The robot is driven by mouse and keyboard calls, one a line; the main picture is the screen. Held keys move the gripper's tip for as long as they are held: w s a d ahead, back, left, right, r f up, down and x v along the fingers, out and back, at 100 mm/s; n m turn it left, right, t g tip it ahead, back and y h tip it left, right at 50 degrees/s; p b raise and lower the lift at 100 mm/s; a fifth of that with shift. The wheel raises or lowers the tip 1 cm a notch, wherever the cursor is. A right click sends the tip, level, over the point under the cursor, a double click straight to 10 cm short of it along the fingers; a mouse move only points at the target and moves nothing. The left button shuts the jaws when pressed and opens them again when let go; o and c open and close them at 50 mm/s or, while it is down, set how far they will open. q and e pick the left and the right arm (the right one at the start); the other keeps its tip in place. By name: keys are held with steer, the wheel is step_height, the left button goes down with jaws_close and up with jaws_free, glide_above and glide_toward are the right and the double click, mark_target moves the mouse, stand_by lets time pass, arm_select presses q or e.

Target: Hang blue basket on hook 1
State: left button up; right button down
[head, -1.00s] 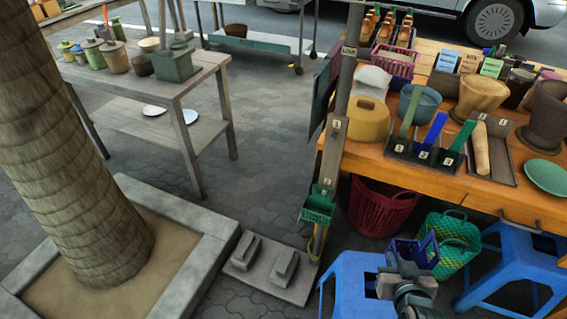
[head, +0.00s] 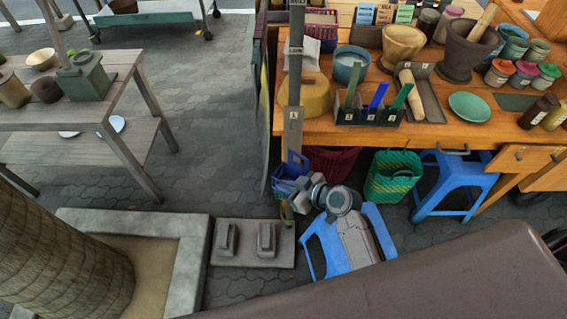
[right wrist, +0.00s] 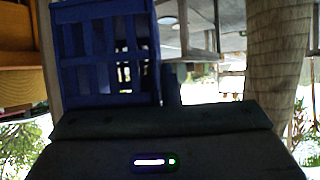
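The blue basket (head: 290,168) is at the wooden post (head: 294,85), just below the plate marked 1 (head: 293,119). My right gripper (head: 302,186) is at the basket's near side and appears shut on it. In the right wrist view the slatted blue basket (right wrist: 105,50) fills the upper left, right in front of the gripper. The hook under plate 1 is too small and covered to make out, so I cannot tell whether the basket touches it. The small green basket lower on the post is hidden now. My left gripper is not in view.
An orange table (head: 440,132) with pots and tools stands right of the post. A blue stool (head: 455,180), a green woven basket (head: 392,176) and a dark red basket (head: 335,163) are below it. A stone slab (head: 252,243) lies left of the post's foot.

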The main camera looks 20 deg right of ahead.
mark_target(273, 176)
steer(key=shift+w+a+r+n+g+y+p, duration=0.1)
steer(key=shift+w+r+n+g+y+p, duration=0.2)
steer(key=shift+r+p, duration=0.25)
steer(key=shift+w+r+n+g+y+p, duration=0.2)
steer(key=shift+w+r+n+y+p, duration=0.1)
steer(key=shift+r+n+p, duration=0.15)
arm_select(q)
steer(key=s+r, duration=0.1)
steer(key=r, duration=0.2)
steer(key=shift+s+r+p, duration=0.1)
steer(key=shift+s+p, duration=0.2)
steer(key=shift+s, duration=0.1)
arm_select(e)
steer(key=shift+w+r+n+g, duration=0.15)
steer(key=shift+w+n+g, duration=0.1)
steer(key=shift+w+g, duration=0.1)
steer(key=shift+w, duration=0.1)
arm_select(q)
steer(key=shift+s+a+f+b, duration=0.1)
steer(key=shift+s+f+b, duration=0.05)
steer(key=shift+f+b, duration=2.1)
arm_select(e)
steer(key=w+d+f, duration=0.1)
steer(key=w+d, duration=0.1)
steer(key=w, duration=0.7)
steer(key=shift+d, duration=0.3)
steer(key=shift+d, duration=0.1)
